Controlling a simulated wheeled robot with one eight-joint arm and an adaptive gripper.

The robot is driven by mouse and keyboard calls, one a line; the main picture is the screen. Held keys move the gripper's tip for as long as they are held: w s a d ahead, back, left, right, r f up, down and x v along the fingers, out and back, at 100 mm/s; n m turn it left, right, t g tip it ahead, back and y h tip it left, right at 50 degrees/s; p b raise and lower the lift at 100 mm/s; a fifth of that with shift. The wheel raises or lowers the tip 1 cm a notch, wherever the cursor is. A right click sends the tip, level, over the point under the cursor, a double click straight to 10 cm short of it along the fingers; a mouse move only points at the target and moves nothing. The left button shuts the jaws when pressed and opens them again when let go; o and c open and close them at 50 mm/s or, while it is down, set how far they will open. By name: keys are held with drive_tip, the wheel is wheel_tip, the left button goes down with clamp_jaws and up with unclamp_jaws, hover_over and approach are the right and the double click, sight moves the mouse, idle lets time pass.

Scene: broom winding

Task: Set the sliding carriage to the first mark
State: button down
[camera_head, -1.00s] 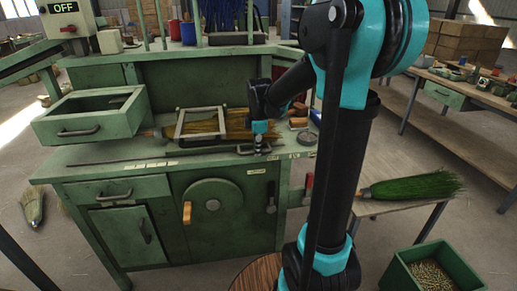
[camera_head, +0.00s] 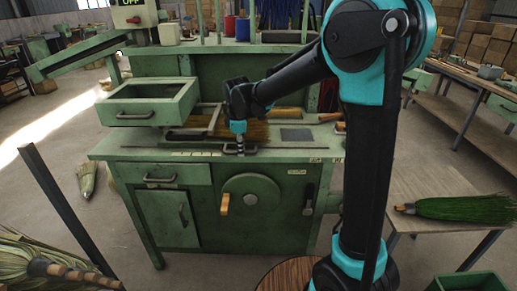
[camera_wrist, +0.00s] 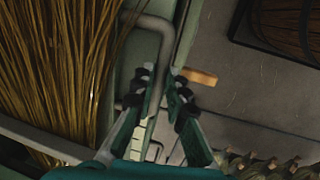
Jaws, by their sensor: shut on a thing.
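My gripper (camera_head: 240,148) points down at the bench's front part, right of the frame. In the wrist view, my gripper (camera_wrist: 165,93) is shut on a bent grey bar (camera_wrist: 152,22), which appears to be the carriage's handle. Small pale mark labels (camera_head: 190,153) lie along the bench's front edge, left of my gripper. One more pale label (camera_head: 315,160) is near the right end. Which mark the carriage lines up with cannot be told.
The open drawer (camera_head: 148,103) juts out above the bench's left side. A crank wheel (camera_head: 250,201) with a wooden handle is on the front. A green broom (camera_head: 450,208) lies on the side table at right. The bench's right part is mostly clear.

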sight(232, 152)
drive_tip(key=shift+a, duration=1.8)
drive_tip(key=c, duration=1.5)
unclamp_jaws()
drive_tip(key=shift+c, duration=0.2)
drive_tip(key=shift+r, duration=0.1)
wheel_tip(232, 152, up, 12)
drive_tip(key=s, duration=0.2)
drive_tip(key=shift+f, duration=0.2)
drive_tip(key=shift+s, duration=0.1)
